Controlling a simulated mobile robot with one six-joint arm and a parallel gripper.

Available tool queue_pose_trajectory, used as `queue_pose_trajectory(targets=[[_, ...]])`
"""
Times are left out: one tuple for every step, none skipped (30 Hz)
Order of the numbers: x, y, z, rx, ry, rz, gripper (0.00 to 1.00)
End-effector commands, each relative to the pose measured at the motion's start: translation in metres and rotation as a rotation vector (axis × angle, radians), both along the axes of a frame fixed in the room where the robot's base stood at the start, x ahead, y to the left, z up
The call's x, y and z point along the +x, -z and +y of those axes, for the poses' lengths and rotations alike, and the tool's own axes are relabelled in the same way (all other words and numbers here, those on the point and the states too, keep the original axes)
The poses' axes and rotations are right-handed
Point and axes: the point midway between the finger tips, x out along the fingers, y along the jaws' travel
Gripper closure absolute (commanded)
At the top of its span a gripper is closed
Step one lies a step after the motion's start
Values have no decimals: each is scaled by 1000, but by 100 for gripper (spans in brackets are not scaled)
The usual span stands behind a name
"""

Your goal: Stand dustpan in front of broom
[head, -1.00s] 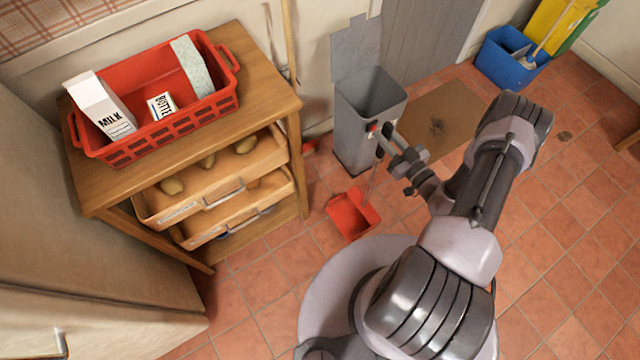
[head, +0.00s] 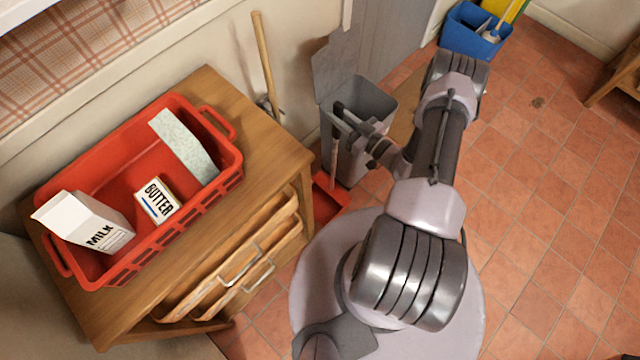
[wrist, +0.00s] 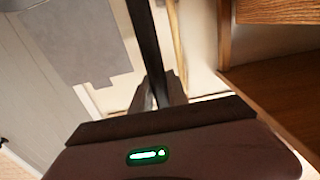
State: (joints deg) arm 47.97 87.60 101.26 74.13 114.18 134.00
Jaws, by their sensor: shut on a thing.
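The red dustpan (head: 328,196) is low by the cabinet's right side, partly hidden by the cabinet and my base. Its upright handle (head: 333,165) rises to my gripper (head: 340,115), which is shut on it in front of the grey bin. I cannot tell whether the pan touches the floor. The broom's wooden handle (head: 265,62) leans on the wall behind the cabinet, left of my gripper; its lower end is hidden. The wrist view also shows my gripper (wrist: 152,95) and a narrow strip of the wooden broom handle (wrist: 177,40).
The wooden cabinet (head: 250,135) stands close on the left, carrying a red crate (head: 235,160) with milk and butter. The open grey bin (head: 372,100) stands right beside my gripper. A blue bucket (head: 465,40) is at the back. Tiled floor is clear on the right.

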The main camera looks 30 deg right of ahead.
Motion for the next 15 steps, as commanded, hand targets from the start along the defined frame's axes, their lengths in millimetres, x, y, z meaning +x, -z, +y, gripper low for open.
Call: queue_pose_trajectory(targets=[[0,12,0,2,0,1,100],[-1,18,1,2,0,2,100],[-1,27,0,2,0,1,100],[-1,34,0,2,0,1,100],[-1,40,0,2,0,2,100],[0,47,0,2,0,1,100],[0,52,0,1,0,0,100],[-1,56,0,2,0,2,100],[0,60,0,2,0,1,100],[0,62,0,1,0,0,100],[0,66,0,1,0,0,100],[0,71,0,2,0,1,100],[-1,77,0,2,0,2,100],[-1,82,0,2,0,2,100],[0,90,0,2,0,1,100]])
